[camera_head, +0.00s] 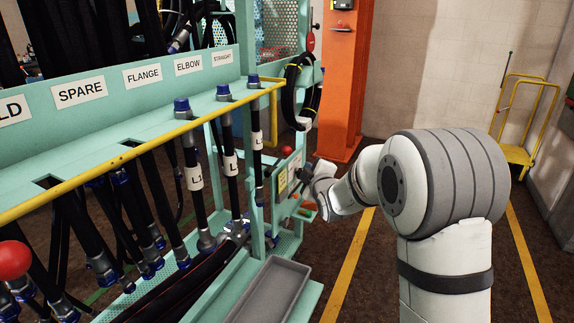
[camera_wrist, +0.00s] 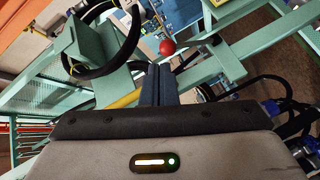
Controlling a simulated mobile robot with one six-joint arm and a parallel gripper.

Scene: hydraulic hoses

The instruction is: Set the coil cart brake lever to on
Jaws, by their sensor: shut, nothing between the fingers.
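A red ball knob (camera_head: 287,150) shows on the far end of the teal hose rack, just beyond my gripper (camera_head: 303,174). It looks like the end of a lever, but its rod is hard to make out. The red knob also shows in the wrist view (camera_wrist: 168,47), just ahead of my gripper's fingertips (camera_wrist: 160,68), with a small gap in the picture. My fingers are shut together and hold nothing. A larger red ball (camera_head: 14,260) is at the left edge of the head view. I cannot tell which ball belongs to the brake lever or how the lever is set.
The teal rack (camera_head: 110,120) carries labelled black hoses behind a yellow rail (camera_head: 140,148). A grey tray (camera_head: 270,290) sits low in front. An orange column (camera_head: 345,80) stands behind. A coiled black hose (camera_wrist: 103,40) is near my fingers. A yellow cart (camera_head: 520,155) stands right. Floor between yellow lines is open.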

